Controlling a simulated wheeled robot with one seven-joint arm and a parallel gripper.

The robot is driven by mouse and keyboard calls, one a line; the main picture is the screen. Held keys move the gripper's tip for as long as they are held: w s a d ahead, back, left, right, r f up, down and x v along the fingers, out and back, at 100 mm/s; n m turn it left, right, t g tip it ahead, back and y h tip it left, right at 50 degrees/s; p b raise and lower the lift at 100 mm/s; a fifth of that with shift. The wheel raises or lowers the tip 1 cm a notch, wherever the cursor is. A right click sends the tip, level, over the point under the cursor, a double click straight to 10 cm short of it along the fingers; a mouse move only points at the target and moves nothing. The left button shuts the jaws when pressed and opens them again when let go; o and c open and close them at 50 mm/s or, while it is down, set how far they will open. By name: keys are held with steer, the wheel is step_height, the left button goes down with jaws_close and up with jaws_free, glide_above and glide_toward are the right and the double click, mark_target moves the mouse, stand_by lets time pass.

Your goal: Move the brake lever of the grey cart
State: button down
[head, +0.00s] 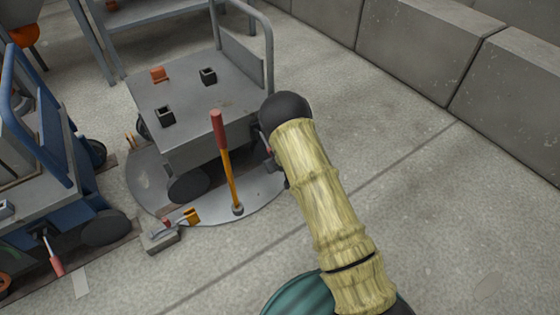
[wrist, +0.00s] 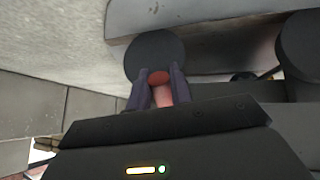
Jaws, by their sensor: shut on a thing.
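The grey cart (head: 185,110) stands on a round metal plate (head: 150,185). In the wrist view my gripper (wrist: 159,80) is shut on a red handle, the brake lever (wrist: 162,94), with a finger on each side and its rounded red end showing between them. A dark wheel (wrist: 155,50) is just beyond the fingertips. In the head view my arm covers most of the gripper and the lever at the cart's right side. The lever's lower part and pivot are hidden, so I cannot tell its angle.
A tall yellow lever with a red grip (head: 228,160) stands at the plate's front edge, close left of my arm. A blue cart (head: 60,180) with its own red-handled lever (head: 56,265) is at the left. Concrete blocks (head: 415,50) line the back right. Floor at right is clear.

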steer(key=shift+d, duration=0.1)
steer(key=c, duration=1.3)
jaws_free()
steer(key=shift+s+r+p, duration=0.25)
steer(key=shift+r+p, duration=0.1)
steer(key=shift+r, duration=0.05)
steer(key=p+v, duration=0.8)
steer(key=v, duration=0.8)
steer(key=shift+s, duration=0.25)
steer(key=shift+w, duration=0.15)
